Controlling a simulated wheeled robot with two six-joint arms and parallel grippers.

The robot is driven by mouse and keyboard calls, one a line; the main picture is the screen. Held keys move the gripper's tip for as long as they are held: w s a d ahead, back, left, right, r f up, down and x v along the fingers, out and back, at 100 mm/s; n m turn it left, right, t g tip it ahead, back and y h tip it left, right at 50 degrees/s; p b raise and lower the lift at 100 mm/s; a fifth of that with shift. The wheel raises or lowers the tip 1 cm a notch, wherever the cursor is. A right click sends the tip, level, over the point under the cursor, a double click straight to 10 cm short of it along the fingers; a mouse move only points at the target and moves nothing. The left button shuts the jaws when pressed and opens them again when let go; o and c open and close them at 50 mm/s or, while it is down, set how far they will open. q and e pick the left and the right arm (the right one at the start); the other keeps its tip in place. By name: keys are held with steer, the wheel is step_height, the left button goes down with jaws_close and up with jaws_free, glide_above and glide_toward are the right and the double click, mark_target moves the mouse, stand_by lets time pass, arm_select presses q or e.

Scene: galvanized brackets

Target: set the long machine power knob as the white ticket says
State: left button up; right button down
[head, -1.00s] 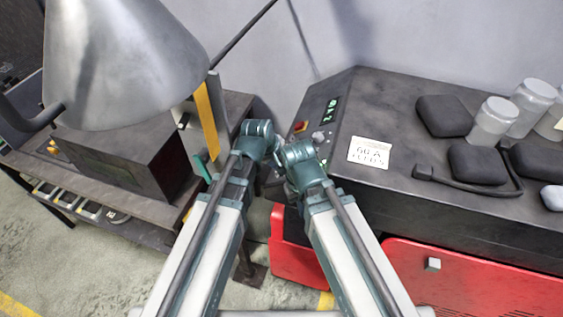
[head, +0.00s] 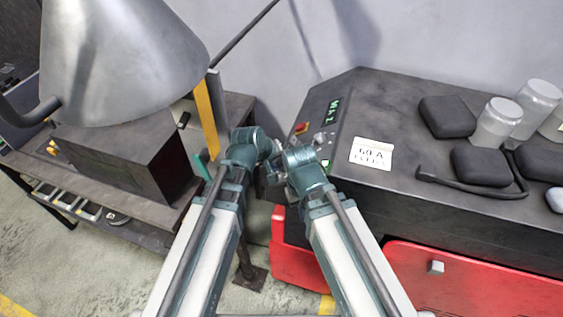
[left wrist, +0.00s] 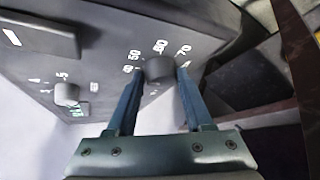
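The knob's pointer is not visible. My right gripper (head: 275,176) is beside the left one near the panel; its fingers are too small and hidden to read.
A second knob (left wrist: 67,93) with small numbers sits on the same panel. Dark pads (head: 447,116) and jars (head: 496,122) stand on the machine top. A grey lamp shade (head: 120,70) hangs at the left, above a workbench.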

arm_select(q)
steer(key=o, duration=0.4)
steer(key=shift+r, duration=0.1)
